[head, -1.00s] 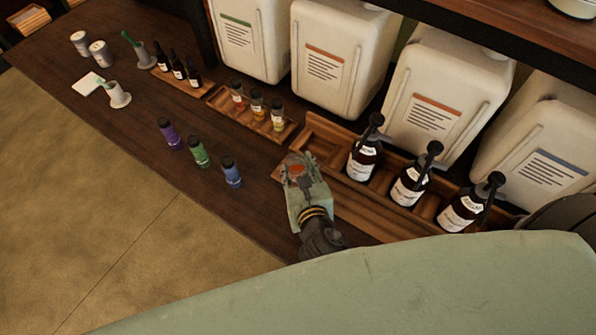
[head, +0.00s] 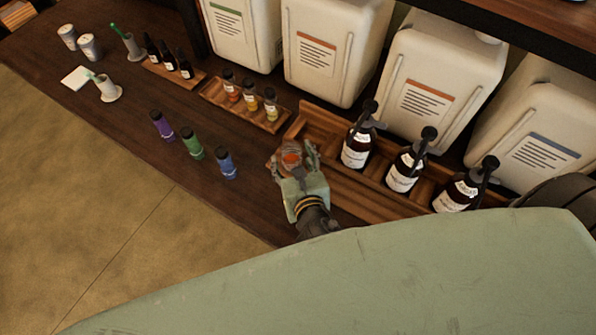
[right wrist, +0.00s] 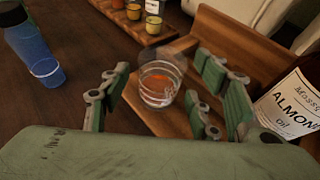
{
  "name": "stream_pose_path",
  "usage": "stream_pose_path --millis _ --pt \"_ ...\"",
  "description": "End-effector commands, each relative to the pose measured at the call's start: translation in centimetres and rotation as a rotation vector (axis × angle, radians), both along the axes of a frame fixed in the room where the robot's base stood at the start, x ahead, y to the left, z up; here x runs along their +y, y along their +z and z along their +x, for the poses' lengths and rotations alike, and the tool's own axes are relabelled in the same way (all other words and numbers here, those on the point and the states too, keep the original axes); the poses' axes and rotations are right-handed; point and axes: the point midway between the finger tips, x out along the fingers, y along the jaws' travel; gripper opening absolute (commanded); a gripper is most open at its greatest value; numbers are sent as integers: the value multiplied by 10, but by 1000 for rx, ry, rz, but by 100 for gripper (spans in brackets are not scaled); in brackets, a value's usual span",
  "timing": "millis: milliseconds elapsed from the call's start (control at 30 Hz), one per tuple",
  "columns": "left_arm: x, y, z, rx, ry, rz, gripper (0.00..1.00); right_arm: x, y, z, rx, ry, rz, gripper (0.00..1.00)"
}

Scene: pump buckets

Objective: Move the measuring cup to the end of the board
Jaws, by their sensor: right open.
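The measuring cup (right wrist: 160,82) is a small clear cup with orange liquid in the bottom. It appears upright at the left end of the wooden board (right wrist: 222,42), though its exact contact with the wood is hard to see. In the head view the cup (head: 290,158) is partly hidden by my right gripper (head: 294,163). The right gripper (right wrist: 168,88) is open, with its fingers on either side of the cup and visible gaps between. The board (head: 330,122) holds several dark pump bottles (head: 357,148) to the cup's right. My left gripper is not in view.
A blue bottle (right wrist: 35,50) stands left of the gripper, with green (head: 191,145) and purple (head: 161,125) ones beyond. A smaller tray (head: 215,96) holds small jars. White canisters (head: 425,85) line the back.

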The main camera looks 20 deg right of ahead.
Motion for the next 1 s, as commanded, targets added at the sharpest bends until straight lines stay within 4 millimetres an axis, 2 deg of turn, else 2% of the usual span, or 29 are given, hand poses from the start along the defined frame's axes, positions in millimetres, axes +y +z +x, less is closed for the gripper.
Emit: stream_pose_path --millis 300,500,700,1000 --pt "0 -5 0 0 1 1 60 7 22 -62 6 1 1 57" --pt "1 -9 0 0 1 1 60 11 35 -93 4 0 0 57" --pt "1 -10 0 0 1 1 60 12 42 -105 2 -1 0 57" --pt "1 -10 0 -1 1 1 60 12 43 -106 1 -1 0 57"
